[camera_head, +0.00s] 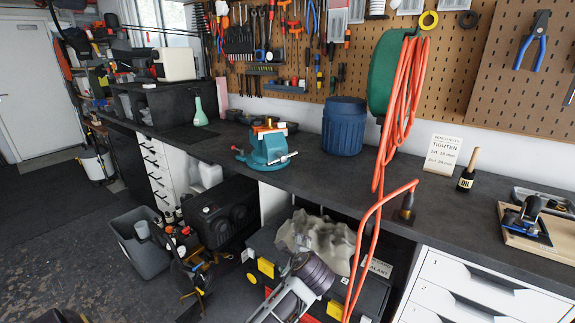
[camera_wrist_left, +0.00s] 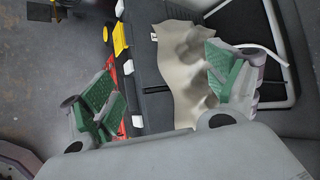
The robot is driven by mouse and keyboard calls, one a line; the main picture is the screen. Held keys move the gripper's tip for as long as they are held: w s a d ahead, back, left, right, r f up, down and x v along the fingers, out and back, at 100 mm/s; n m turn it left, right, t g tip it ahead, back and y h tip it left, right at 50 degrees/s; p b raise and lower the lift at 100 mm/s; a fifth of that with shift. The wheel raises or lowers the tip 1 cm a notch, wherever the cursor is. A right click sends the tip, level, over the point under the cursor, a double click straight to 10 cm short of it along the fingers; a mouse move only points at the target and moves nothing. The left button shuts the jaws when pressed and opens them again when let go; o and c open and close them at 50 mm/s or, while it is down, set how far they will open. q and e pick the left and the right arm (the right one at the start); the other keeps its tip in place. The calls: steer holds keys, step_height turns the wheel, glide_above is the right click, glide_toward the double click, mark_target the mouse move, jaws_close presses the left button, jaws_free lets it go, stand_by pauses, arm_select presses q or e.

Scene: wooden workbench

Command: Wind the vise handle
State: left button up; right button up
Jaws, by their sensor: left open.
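The teal bench vise (camera_head: 266,148) stands near the front edge of the dark workbench, with a copper-coloured part at its top. Its handle (camera_head: 283,159) is a thin pale bar at the front right, lying slightly tilted. My left gripper (camera_wrist_left: 160,85) shows in the left wrist view with its green-padded fingers wide apart and nothing between them held. It is over the area under the bench, away from the vise. My right gripper is not in view.
A blue barrel (camera_head: 343,127) stands right of the vise. An orange hose (camera_head: 379,165) hangs past the bench edge. Below are a crumpled beige cloth (camera_head: 318,238) and a black toolbox with yellow latches (camera_head: 265,267). A card reading TIGHTEN (camera_head: 443,155) stands farther right.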

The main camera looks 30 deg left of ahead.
arm_select(q)
steer(key=w+a+r+m+t+y, duration=0.2)
steer(key=w+r+m+y, duration=0.25)
steer(key=w+r, duration=0.4)
steer(key=m+y, duration=0.3)
steer(key=m, duration=0.2)
glide_toward(285, 158)
steer(key=shift+t, duration=0.3)
steer(key=v, duration=0.3)
steer(key=f+v, duration=0.1)
steer(key=v, duration=0.1)
steer(key=shift+d, duration=0.15)
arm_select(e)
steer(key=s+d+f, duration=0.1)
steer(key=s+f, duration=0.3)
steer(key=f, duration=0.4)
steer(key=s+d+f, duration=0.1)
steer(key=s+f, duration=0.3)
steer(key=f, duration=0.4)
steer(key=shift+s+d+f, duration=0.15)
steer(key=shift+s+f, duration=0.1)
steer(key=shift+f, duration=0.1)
